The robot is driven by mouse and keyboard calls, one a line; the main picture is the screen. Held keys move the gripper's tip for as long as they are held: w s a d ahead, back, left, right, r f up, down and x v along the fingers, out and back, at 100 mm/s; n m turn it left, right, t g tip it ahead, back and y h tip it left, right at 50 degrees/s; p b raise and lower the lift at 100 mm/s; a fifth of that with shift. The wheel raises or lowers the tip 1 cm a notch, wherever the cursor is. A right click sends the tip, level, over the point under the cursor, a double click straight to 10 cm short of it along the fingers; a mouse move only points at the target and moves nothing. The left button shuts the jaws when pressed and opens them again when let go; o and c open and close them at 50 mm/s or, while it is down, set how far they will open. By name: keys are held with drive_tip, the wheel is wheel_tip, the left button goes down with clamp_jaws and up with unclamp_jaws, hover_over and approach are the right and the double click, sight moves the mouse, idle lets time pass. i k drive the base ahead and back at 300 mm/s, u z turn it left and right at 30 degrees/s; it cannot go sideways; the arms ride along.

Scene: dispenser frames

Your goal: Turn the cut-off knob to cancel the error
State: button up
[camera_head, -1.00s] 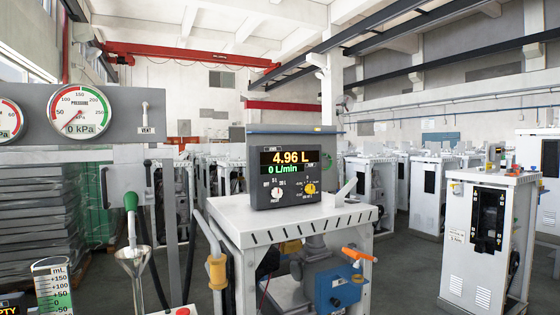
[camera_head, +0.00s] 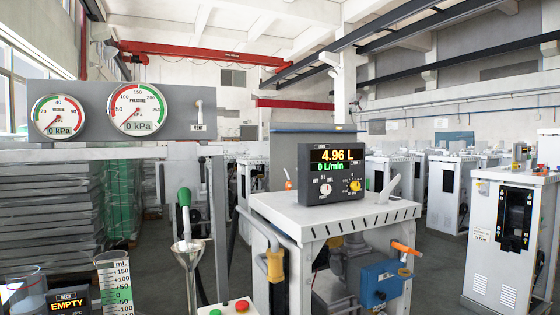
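The dispenser frame (camera_head: 290,207) stands in the middle of the head view. A dark grey display unit (camera_head: 310,196) sits on its white top and reads 4.96 L and 0 L/min. Below the readout are a white knob (camera_head: 326,189) on the left and a yellow knob (camera_head: 355,185) on the right. Their labels are too small to read, so I cannot tell which is the cut-off knob. No error text is readable on this display. My gripper is not in view.
Two pressure gauges (camera_head: 137,109) at left read 0 kPa. A green-handled nozzle (camera_head: 184,198) stands over a metal funnel (camera_head: 188,247). A measuring cylinder (camera_head: 115,285) and a sign reading EMPTY (camera_head: 70,305) are at lower left.

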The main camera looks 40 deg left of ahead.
sight(355, 186)
drive_tip(key=u, duration=2.05)
drive_tip(key=i, duration=0.4)
drive_tip(key=z, duration=0.85)
